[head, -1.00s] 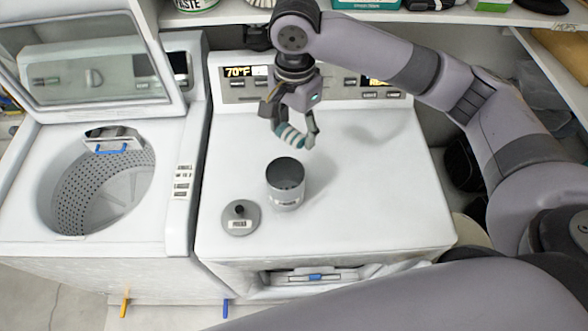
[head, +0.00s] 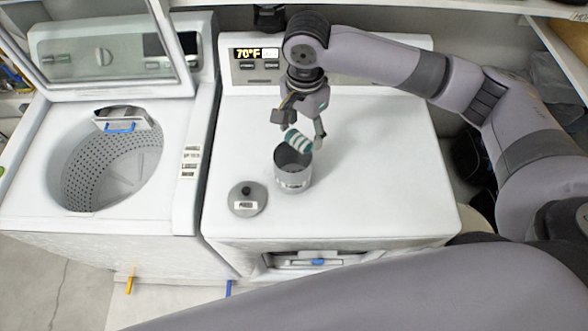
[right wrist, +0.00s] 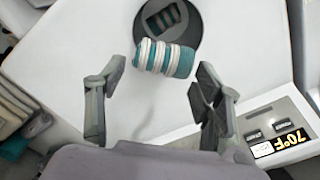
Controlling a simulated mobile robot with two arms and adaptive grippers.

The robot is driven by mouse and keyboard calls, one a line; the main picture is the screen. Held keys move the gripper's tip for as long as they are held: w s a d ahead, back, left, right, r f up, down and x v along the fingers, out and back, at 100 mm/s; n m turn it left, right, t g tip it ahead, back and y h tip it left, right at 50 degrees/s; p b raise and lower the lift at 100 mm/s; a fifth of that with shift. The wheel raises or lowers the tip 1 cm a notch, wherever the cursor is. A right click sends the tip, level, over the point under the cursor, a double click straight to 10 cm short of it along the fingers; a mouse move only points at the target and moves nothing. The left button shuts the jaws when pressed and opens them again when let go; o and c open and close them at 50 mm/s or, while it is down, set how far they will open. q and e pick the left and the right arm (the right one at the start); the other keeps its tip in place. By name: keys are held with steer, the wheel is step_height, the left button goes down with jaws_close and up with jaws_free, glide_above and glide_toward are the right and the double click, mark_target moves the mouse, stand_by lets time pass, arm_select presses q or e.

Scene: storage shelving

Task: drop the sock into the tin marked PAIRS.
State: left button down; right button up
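The teal-and-white striped sock (head: 298,141) is tilted just above the mouth of the grey tin (head: 293,179) on the white machine. My right gripper (head: 301,131) is above it. In the right wrist view the sock (right wrist: 165,58) lies ahead of the spread fingers (right wrist: 160,75), with a small gap at its left end, and appears loose. It overlaps the near edge of the tin's dark mouth (right wrist: 196,30). A similar striped shape (right wrist: 163,17) shows inside the tin. The tin's label is too small to read. My left gripper is out of view.
A round grey lid (head: 247,199) with a label lies left of the tin. An open-topped washer (head: 25,205) with its lid raised stands at left. The control panel (head: 256,60) rises behind the tin. The machine top (head: 400,180) is clear to the right.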

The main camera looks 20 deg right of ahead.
steer(key=o, duration=0.4)
steer(key=shift+r, duration=0.1)
step_height(320, 180, up, 12)
steer(key=shift+f, duration=0.1)
stand_by(0.4)
stand_by(0.4)
